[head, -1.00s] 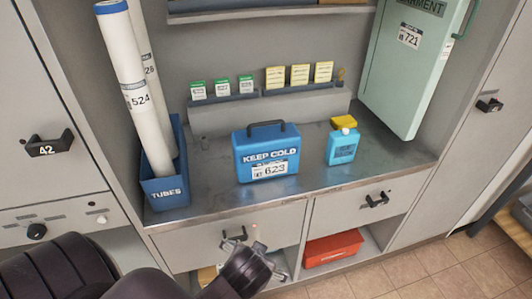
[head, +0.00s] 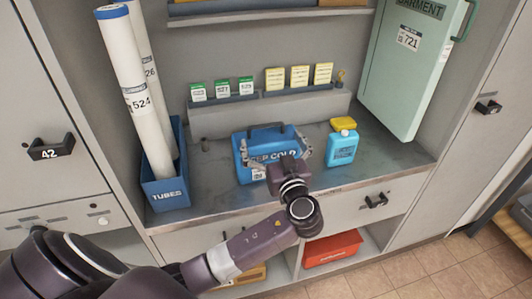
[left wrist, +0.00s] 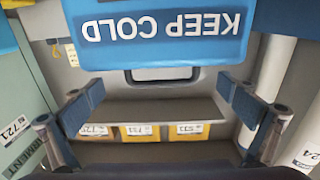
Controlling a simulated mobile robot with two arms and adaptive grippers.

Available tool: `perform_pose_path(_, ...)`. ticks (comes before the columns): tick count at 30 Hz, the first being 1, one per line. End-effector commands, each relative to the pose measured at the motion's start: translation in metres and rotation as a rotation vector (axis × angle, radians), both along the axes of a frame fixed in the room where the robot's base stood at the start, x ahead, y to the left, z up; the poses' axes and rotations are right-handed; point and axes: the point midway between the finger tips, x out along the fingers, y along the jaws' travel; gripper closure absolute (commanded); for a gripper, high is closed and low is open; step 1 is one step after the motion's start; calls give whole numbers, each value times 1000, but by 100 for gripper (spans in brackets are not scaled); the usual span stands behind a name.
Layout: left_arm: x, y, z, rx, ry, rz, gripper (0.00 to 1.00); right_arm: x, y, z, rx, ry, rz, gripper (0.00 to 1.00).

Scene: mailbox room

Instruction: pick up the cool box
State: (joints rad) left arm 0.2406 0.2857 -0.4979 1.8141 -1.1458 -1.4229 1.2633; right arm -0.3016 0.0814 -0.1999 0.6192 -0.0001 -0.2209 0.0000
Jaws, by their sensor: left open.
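The blue cool box (head: 258,141), lettered KEEP COLD, stands upright on the grey counter with its black handle up. My left gripper (head: 275,154) is in front of it, open, with one finger towards each side of the box; its wrist hides part of the front label. In the left wrist view the box (left wrist: 160,35) appears upside down at the top, with its handle (left wrist: 162,78) below the lettering. The open fingers (left wrist: 160,97) are spread wide to either side, with nothing held. I cannot tell whether a finger touches the box. My right gripper is not in view.
A blue bin (head: 165,190) with tall tubes stands left. A green garment case (head: 405,75) leans at the right. Cards stand on a ledge behind. Bare counter (head: 215,180) shows left of the box.

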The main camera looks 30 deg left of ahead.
Motion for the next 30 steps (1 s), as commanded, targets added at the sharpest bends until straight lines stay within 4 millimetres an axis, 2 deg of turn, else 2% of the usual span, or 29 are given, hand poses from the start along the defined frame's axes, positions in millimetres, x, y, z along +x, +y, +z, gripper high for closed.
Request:
perform_pose_path(3, 11, 17, 6, 6, 2, 3, 0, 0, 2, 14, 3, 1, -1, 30)
perform_pose_path(7, 23, 30, 3, 3, 2, 1, 0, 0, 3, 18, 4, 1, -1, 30)
perform_pose_path(17, 28, 35, -1, -1, 2, 0, 0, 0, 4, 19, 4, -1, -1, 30)
perform_pose_path(30, 27, 35, 0, -2, 3, 0, 48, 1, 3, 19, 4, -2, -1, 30)
